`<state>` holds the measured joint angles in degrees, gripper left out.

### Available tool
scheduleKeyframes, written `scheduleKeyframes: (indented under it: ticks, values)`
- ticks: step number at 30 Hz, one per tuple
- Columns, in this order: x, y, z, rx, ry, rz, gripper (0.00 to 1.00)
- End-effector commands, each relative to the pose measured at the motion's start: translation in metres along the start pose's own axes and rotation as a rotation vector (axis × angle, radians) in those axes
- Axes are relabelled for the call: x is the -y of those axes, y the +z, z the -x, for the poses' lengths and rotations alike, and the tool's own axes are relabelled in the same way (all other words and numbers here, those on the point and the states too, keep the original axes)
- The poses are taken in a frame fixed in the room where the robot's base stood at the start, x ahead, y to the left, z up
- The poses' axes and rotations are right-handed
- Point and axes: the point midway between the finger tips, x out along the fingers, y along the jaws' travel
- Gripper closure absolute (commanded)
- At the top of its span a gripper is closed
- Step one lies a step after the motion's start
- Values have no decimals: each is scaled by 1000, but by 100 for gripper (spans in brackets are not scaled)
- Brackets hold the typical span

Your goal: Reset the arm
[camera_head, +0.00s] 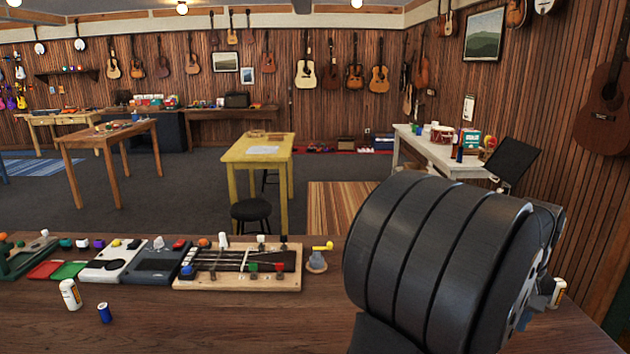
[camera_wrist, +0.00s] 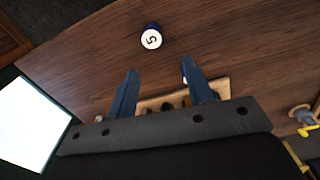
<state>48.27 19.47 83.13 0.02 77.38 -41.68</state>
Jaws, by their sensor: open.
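My gripper (camera_wrist: 165,88) shows in the wrist view, with two blue fingers spread apart and nothing between them. In the head view my dark, ribbed arm fills the right foreground and mostly hides the gripper. In the wrist view a small dark round piece with a white top marked 5 (camera_wrist: 151,37) stands on the wooden table beyond the fingertips. A wooden board (camera_wrist: 226,88) lies partly behind the fingers.
On the table (camera_head: 230,320) are a board with strings (camera_head: 240,268), a grey tray (camera_head: 158,264), a white bottle (camera_head: 70,294), a blue spool (camera_head: 104,313) and a small stand with a yellow top (camera_head: 317,262). The front middle of the table is clear.

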Motion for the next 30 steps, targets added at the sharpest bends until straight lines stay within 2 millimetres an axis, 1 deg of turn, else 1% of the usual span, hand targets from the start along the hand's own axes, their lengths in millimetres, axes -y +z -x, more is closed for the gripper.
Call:
scheduleKeyframes:
  ticks: [1, 3, 12, 21, 30]
  values:
    - [8, -9, 0, 1, 0, 23, 53]
    - [18, -19, 0, 1, 0, 48, 53]
    - [63, -60, 0, 0, 0, 156, 53]
    - [112, -94, 0, 1, -1, 263, 53]
    - [165, -122, 1, 0, 0, 367, 53]
